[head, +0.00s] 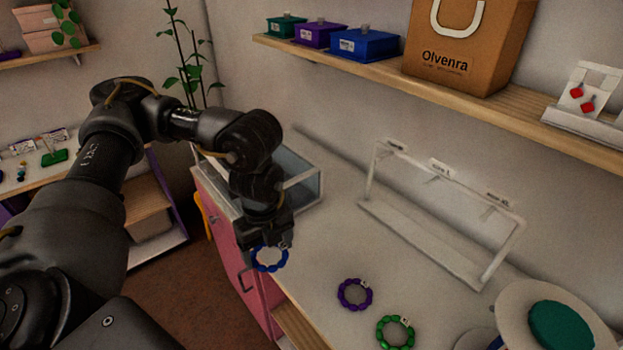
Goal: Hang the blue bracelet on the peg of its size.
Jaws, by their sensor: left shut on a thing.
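The blue bracelet (256,263) is a ring of blue beads with a pale tag at its upper right. My left gripper (268,246) is shut on its upper edge, and the bracelet hangs below the fingers near the counter's front edge. A white rack (420,226) stands on the counter to the right, with small labels along its top bar. The label writing is too small to read surely, and I cannot make out its pegs clearly. My right gripper does not show.
A purple bracelet (342,297) and a green bracelet (381,333) lie on the counter (335,245). A glass case (305,187) stands behind my left gripper. A round stand with a green top (560,327) is at the lower right. A shelf (390,70) runs above the rack.

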